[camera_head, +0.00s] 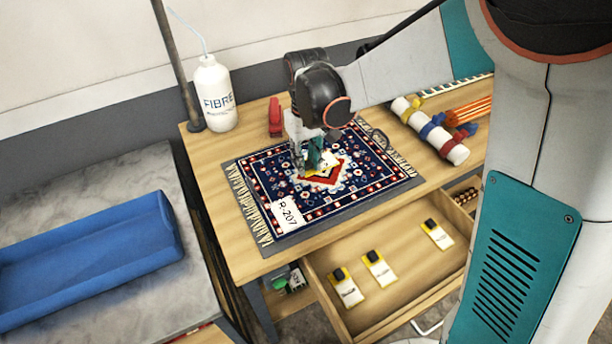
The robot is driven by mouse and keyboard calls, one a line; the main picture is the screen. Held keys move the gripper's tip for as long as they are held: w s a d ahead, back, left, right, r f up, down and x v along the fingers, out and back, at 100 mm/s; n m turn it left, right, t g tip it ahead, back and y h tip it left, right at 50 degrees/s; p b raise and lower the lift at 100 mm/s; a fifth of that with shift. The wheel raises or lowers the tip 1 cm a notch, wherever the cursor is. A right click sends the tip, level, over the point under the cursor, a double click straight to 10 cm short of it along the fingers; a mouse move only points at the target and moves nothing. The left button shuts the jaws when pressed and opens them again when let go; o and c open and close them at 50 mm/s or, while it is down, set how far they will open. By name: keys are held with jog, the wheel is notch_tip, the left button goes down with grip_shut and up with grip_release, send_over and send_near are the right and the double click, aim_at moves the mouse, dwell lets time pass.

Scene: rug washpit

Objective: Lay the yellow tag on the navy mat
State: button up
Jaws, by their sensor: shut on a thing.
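The navy mat (268,178) is a fringed, patterned rug, navy with red and white figures, lying flat on a grey sheet on the wooden table. My gripper (314,161) points down over the middle of the mat, shut on the yellow tag (330,160). Only a small yellow and white part of the tag shows beside the fingers. I cannot tell whether the tag touches the mat. A white label marked R-207 (288,215) lies on the mat's near left corner.
The open drawer (385,307) below the table's front edge holds three yellow-edged white tags with black clips (379,268). A FIBRE bottle (215,95), a red object (275,117) and a white roll with coloured bands (430,130) stand around the mat. A blue trough (90,255) lies left.

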aim_at(307, 184)
jog(key=shift+f+b, duration=0.9)
jog(key=shift+f, duration=2.15)
jog(key=shift+f, duration=0.15)
jog(key=o, duration=0.8)
notch_tip(307, 184, up, 12)
jog(key=p, duration=0.4)
